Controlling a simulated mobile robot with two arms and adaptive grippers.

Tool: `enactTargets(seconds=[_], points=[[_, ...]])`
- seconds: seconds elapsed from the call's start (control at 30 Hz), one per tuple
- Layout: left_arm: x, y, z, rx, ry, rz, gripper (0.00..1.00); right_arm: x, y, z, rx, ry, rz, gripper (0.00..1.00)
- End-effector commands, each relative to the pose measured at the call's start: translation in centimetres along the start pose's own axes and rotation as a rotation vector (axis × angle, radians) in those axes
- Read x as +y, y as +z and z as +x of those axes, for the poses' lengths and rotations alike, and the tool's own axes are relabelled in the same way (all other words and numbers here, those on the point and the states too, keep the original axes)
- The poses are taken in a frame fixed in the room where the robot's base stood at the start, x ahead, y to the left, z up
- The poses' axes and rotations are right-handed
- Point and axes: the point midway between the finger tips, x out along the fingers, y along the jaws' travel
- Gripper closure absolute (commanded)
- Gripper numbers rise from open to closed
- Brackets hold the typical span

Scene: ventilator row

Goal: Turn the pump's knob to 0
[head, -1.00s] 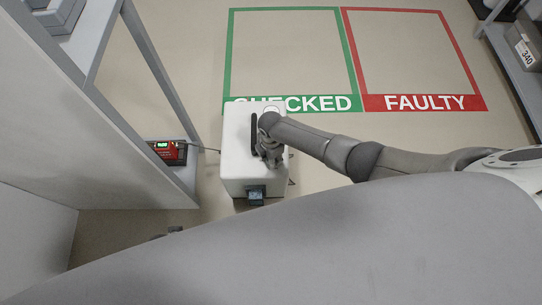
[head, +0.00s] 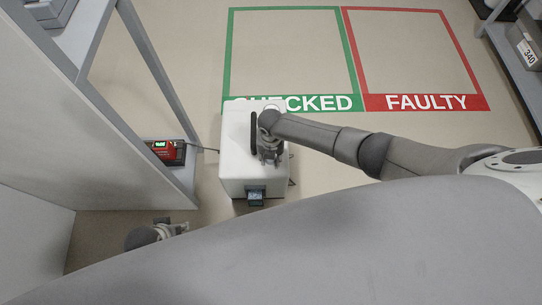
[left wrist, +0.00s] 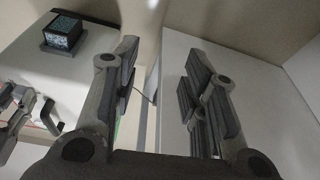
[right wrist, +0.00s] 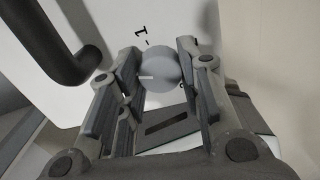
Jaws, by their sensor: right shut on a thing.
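The pump (head: 236,150) is a white box on the floor with a dark handle (head: 254,132) and a dark display block (head: 255,196). Its round grey knob (right wrist: 160,74) shows in the right wrist view, with a white pointer line towards the picture's left. A printed 1 stands above it; I cannot see a 0. My right gripper (head: 270,158) is shut on the knob, one finger on each side. In the head view the gripper hides the knob. My left gripper (head: 178,228) is at the lower left; in the left wrist view its fingers (left wrist: 160,60) are apart and empty.
A grey shelf panel (head: 80,120) stands close on the left. The green CHECKED (head: 228,60) and red FAULTY (head: 476,95) floor areas are empty.

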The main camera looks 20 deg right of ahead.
Motion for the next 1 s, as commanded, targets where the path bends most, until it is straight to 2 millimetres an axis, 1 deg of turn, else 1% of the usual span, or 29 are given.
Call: enactTargets(seconds=[0.2, 0.4, 0.63, 1.0], points=[[-0.1, -0.6, -1.7, 0.012, -0.002, -0.001, 0.6, -0.1, 0.0, 0.2, 0.0, -0.002, -0.159, 0.9], [-0.2, -0.9, -2.9, 0.018, -0.003, -0.002, 0.6, -0.1, 0.0, 0.1, 0.0, -0.001, -0.258, 0.9], [-0.2, -1.0, -3.6, 0.021, -0.004, -0.003, 0.6, -0.1, 0.0, 0.1, 0.0, -0.001, -0.313, 0.9], [-0.2, -1.0, -3.7, 0.02, -0.004, -0.004, 0.6, -0.1, 0.0, 0.1, 0.0, -0.001, -0.327, 0.9]])
